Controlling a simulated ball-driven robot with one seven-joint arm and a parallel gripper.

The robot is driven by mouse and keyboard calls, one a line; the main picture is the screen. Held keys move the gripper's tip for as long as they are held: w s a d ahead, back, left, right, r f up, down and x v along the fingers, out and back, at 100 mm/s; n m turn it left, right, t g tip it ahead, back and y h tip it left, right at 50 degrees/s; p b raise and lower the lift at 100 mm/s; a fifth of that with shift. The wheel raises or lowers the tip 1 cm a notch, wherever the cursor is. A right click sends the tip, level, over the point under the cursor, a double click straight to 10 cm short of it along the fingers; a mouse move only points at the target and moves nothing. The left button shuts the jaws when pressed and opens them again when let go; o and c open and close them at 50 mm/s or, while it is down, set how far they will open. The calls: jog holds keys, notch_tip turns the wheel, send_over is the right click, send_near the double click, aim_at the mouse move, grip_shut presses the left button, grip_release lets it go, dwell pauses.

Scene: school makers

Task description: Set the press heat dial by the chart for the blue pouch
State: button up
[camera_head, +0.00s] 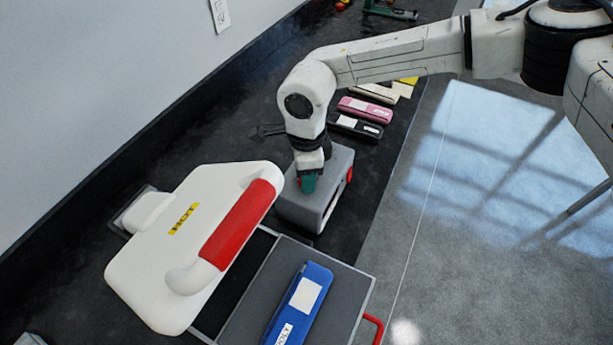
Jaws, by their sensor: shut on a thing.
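The blue pouch (312,272) lies on the dark lower plate (342,300) of the press, with a blank white patch and a white label that seems to read POLY. The press's white lid (150,265) is raised, with a red-sleeved handle and a yellow HOT label. A grey box (325,205) stands just behind the press, with a red part on its right side. My gripper (308,184) points down at this box and is shut on what seems to be the heat dial. The gripper and arm hide the dial and its setting. I see no readable chart.
A black pouch (355,128), a pink pouch (365,110) and pale and yellow items lie behind the box. A red handle (374,328) sticks out at the plate's right. A white plate (220,14) is on the wall. The grey floor on the right is mostly clear.

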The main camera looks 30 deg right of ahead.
jog(key=shift+n+b, duration=0.35)
jog(key=shift+n, duration=0.55)
jog(key=o, duration=1)
jog(key=shift+o, duration=0.2)
notch_tip(320, 180, up, 11)
jog(key=b, duration=0.1)
jog(key=shift+f, duration=0.15)
